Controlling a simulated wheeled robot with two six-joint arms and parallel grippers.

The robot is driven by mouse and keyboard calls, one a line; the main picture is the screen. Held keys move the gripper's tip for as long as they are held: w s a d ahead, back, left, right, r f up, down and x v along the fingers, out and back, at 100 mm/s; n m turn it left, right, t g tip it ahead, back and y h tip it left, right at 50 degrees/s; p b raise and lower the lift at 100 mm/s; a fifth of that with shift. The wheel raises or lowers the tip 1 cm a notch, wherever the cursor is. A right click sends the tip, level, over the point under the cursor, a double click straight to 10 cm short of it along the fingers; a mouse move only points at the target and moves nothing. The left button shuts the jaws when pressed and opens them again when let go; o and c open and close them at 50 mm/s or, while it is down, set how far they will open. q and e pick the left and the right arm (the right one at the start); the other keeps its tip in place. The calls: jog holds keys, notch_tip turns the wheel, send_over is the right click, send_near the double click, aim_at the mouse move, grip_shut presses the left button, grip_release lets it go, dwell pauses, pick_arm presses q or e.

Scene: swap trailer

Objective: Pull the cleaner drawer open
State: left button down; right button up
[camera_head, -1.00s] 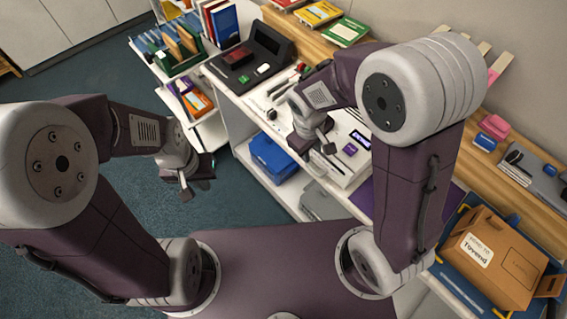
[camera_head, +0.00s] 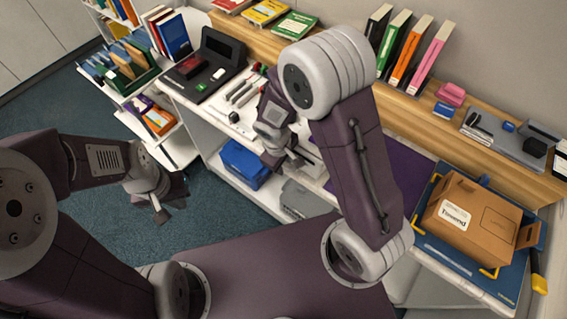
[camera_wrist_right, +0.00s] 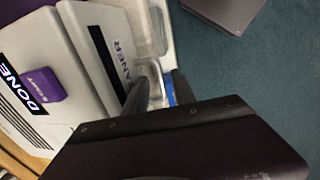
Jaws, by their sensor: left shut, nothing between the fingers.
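The drawer belongs to a white machine (camera_wrist_right: 62,100) with a "DONE" label and a purple button. My right gripper (camera_wrist_right: 158,97) has its dark fingers at the handle, one on each side; whether they clamp it is unclear. My left gripper (camera_head: 165,205) is shut and empty over the floor.
A blue bin (camera_head: 243,163) and a grey bin (camera_head: 302,202) sit on the lower shelf. A black case (camera_head: 218,62) stands on the worktop left of the machine. A cardboard box (camera_head: 478,222) lies on a blue mat at right. Floor at left is clear.

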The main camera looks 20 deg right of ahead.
grip_shut()
dwell(1.3)
